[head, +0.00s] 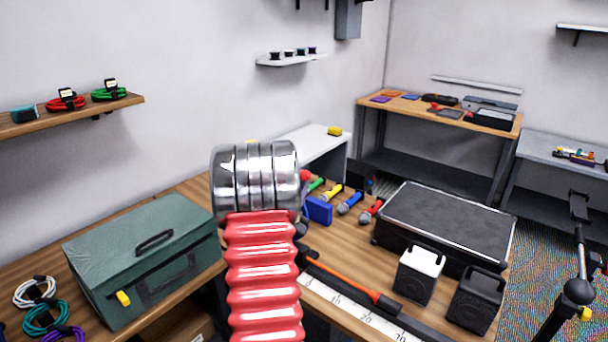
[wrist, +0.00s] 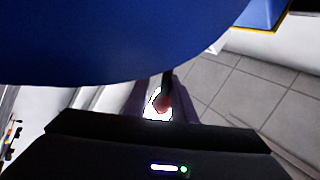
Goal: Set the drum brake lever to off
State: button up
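In the wrist view a large blue rounded surface (wrist: 110,40), perhaps the drum, fills the top left. Below its edge a thin dark stalk with a small reddish knob (wrist: 163,101) shows against a bright white patch; it looks like the brake lever, but its setting cannot be read. My gripper (wrist: 160,112) has its black body across the bottom, with lit status lights. Dark purplish shapes, probably its fingers, flank the knob; whether they touch it is unclear. In the head view my red ribbed arm and chrome collar block the middle, and neither gripper nor drum shows.
In the head view a wooden bench (head: 335,245) carries a green case (head: 145,255), a black case (head: 445,225), two speakers, several microphones, an orange-handled tool (head: 345,277) and a ruler (head: 350,308). Coiled cables (head: 45,315) lie at lower left. A black stand (head: 578,290) rises at right.

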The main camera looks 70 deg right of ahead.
jog(key=shift+s+a+r, duration=0.1)
jog(key=shift+s+r, duration=0.15)
jog(key=shift+r, duration=0.2)
jog(key=shift+s+a, duration=0.1)
jog(key=shift+a, duration=0.2)
jog(key=f+v, duration=0.1)
jog(key=v, duration=1.2)
jog(key=shift+w+f, duration=0.25)
jog(key=shift+w, duration=0.05)
jog(key=shift+w+d, duration=0.1)
jog(key=shift+w, duration=0.05)
